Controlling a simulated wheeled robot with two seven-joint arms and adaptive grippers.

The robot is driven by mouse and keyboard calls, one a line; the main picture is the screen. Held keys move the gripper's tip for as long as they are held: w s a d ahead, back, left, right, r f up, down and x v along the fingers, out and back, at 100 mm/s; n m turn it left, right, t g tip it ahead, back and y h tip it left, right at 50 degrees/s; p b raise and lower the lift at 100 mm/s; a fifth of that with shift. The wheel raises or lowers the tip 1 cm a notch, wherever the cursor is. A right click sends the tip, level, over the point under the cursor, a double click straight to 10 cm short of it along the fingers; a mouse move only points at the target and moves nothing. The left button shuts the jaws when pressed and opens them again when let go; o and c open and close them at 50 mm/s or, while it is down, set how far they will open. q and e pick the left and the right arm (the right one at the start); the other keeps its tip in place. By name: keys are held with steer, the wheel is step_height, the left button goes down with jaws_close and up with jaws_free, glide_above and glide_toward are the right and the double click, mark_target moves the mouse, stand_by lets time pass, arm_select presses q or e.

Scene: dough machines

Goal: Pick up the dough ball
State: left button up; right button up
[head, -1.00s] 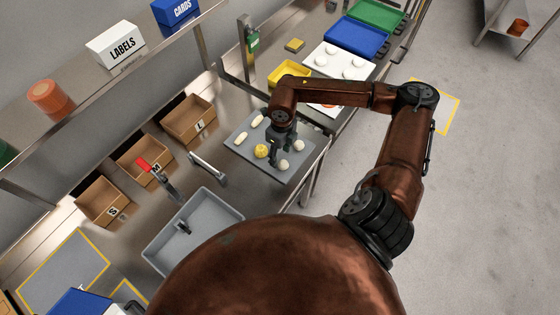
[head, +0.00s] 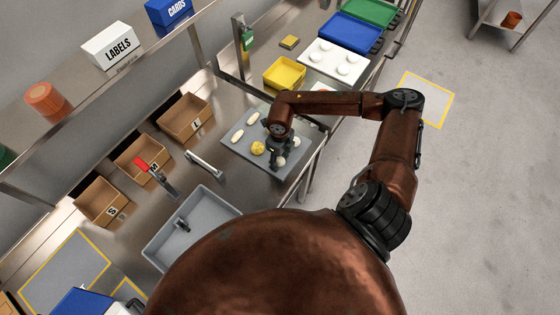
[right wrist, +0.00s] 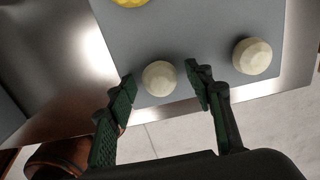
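A pale dough ball (right wrist: 160,78) sits on a grey board (right wrist: 185,25) near its edge. My right gripper (right wrist: 160,80) is open, with one fingertip on each side of this ball in the right wrist view. I cannot tell whether the fingers touch it. In the head view the right gripper (head: 276,156) is over the board, partly hiding the near dough ball (head: 281,162). A second pale ball (right wrist: 252,56) lies to the right on the board; it also shows in the head view (head: 297,142). My left gripper is not in view.
A yellow ball (head: 258,148) and two elongated pale pieces (head: 238,133) share the board. A yellow bin (head: 285,74) stands behind it.

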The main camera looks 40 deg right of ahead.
steer(key=c, duration=1.1)
steer(key=shift+r, duration=0.1)
